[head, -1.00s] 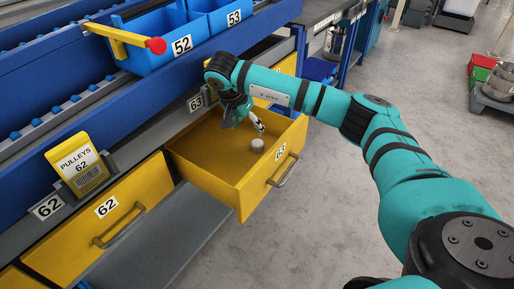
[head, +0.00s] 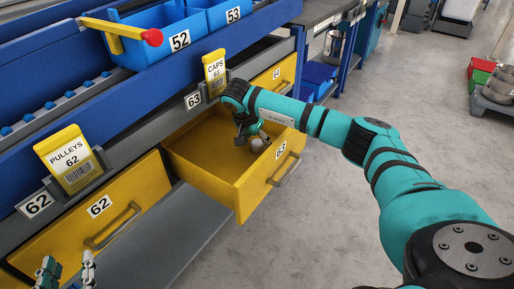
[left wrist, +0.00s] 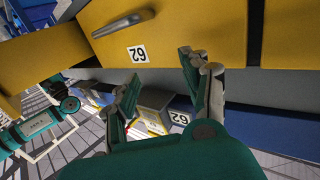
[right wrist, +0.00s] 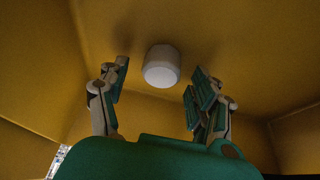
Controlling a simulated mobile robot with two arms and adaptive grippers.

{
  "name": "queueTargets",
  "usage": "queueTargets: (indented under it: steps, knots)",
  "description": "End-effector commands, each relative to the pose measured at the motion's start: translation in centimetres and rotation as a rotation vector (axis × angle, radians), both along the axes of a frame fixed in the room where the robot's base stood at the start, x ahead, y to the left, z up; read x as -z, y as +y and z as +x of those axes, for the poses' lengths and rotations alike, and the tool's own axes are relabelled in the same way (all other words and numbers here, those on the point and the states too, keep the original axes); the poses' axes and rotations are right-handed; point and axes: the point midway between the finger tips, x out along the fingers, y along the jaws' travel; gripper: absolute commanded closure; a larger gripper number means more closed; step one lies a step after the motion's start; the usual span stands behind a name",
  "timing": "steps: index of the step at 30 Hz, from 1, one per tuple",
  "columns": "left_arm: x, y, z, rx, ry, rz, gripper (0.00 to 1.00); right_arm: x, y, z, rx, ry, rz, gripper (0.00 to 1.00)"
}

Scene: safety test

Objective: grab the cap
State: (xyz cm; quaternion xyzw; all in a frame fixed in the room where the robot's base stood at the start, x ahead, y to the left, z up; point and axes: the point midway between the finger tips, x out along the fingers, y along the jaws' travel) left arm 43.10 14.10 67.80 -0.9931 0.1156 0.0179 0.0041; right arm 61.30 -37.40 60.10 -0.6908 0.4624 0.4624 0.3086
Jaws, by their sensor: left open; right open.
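The cap (head: 256,146) is a small whitish cylinder inside the open yellow drawer 63 (head: 210,184). It also shows in the right wrist view (right wrist: 161,66), just beyond the fingertips and roughly centred between them. My right gripper (head: 251,140) reaches down into the drawer and partly hides the cap in the head view. In the right wrist view the right gripper (right wrist: 157,78) is open, with nothing between its fingers. My left gripper (head: 67,270) is at the bottom left of the head view, open and empty in front of drawer 62 (left wrist: 180,32).
Closed drawer 62 (head: 105,210) is left of the open drawer, with a pulleys label (head: 70,160) above it. A caps label (head: 215,73) stands behind the open drawer. Blue bins (head: 165,38) sit on the rack above. The drawer walls surround my right gripper.

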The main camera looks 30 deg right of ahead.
Motion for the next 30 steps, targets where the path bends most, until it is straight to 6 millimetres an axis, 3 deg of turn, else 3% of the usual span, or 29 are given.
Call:
queueTargets:
  steps: [8,18,30]
  knots:
    - [-0.31,-0.05,0.04,0.001,-0.015,-0.003,0.53,0.13,-0.04,0.06,-0.001,-0.001,0.000,0.35]
    - [-0.28,-0.06,0.03,0.001,-0.014,-0.003,0.53,0.11,-0.04,0.06,0.000,-0.001,0.000,0.79]
    - [-0.04,-0.01,-0.01,0.000,0.009,0.002,0.53,-0.60,-0.05,0.10,-0.001,-0.002,0.000,0.79]
